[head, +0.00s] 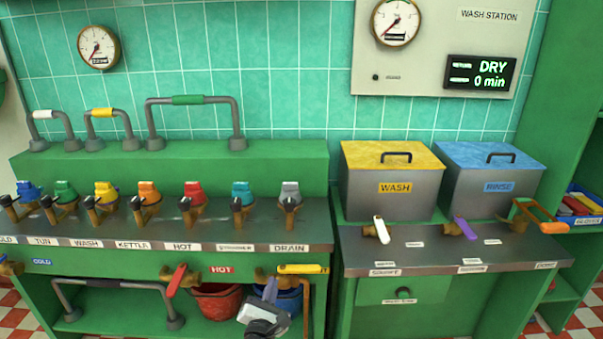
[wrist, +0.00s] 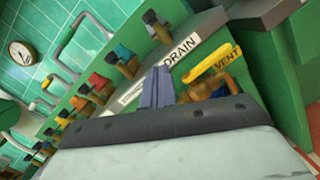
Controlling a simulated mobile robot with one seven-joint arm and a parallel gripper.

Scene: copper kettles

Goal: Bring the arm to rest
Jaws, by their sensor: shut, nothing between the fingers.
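My gripper (head: 270,289) is low in front of the left counter in the head view, below the drain label. Its grey-violet fingers are together and hold nothing. In the wrist view the shut fingers (wrist: 157,88) point up toward the drain label (wrist: 183,52). A yellow-handled valve (head: 300,269) is just above and to the right of the fingers in the head view. In the wrist view the yellow handle (wrist: 211,61), beside the vent label, is close to the right of the fingers. I cannot tell whether they touch.
A red hot valve (head: 176,279) is on the left. A red bucket (head: 216,301) and a blue bucket (head: 289,301) are on the low shelf, the blue one partly hidden by my gripper. Several coloured taps line the counter (head: 160,231). Wash (head: 393,205) and rinse (head: 490,203) tanks stand right.

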